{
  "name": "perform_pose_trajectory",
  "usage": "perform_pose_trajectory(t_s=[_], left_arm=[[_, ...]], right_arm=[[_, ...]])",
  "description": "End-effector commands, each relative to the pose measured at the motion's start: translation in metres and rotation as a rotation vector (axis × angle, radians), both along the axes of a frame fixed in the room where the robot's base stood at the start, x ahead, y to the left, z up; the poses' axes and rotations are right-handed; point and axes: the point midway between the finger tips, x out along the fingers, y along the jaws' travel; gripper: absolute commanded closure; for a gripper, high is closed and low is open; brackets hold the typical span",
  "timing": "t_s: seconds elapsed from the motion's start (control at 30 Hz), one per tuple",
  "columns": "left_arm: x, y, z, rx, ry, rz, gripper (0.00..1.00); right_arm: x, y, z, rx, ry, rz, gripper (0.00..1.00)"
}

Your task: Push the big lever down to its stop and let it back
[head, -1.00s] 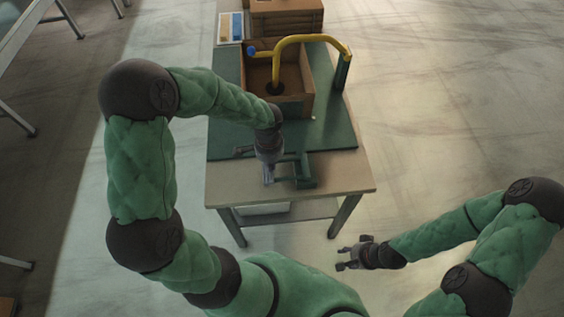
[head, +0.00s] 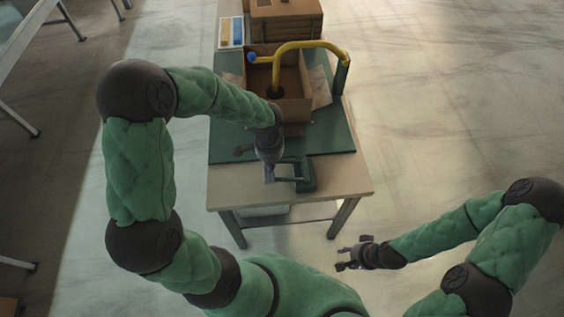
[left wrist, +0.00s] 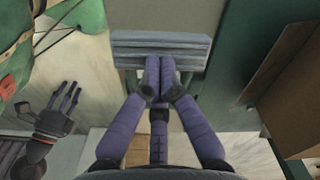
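The big lever appears to be the green frame (head: 306,178) at the table's front, with a grey ribbed pad (left wrist: 160,42) on it in the left wrist view. My left gripper (head: 269,175) is at the left of this frame in the head view. In the left wrist view its fingertips (left wrist: 166,68) are close together and overlap the pad's near edge. They hold nothing that I can see; contact is unclear. My right gripper (head: 346,257) is open and empty, off the table's front; it also shows in the left wrist view (left wrist: 65,100).
An open cardboard box (head: 298,92) with spread flaps stands on the green plate (head: 335,137). A yellow curved arm (head: 305,44) with a blue knob (head: 252,57) reaches over it. A wooden crate (head: 288,20) is behind. The table's front right corner (head: 350,186) is bare.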

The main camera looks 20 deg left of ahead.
Motion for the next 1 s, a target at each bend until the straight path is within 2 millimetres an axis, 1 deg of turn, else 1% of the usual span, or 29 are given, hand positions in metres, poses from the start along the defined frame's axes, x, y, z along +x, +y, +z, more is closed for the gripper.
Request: perform_pose_trajectory(t_s=[0.03,0.1,1.0], left_arm=[[0.000,0.000,0.007,0.000,0.000,0.000,1.00],[0.000,0.000,0.012,0.000,0.000,0.000,1.00],[0.000,0.000,0.081,0.000,0.000,0.000,1.00]], right_arm=[[0.000,0.000,0.006,0.000,0.000,0.000,0.60],[0.000,0.000,0.010,0.000,0.000,0.000,0.60],[0.000,0.000,0.066,0.000,0.000,0.000,0.60]])
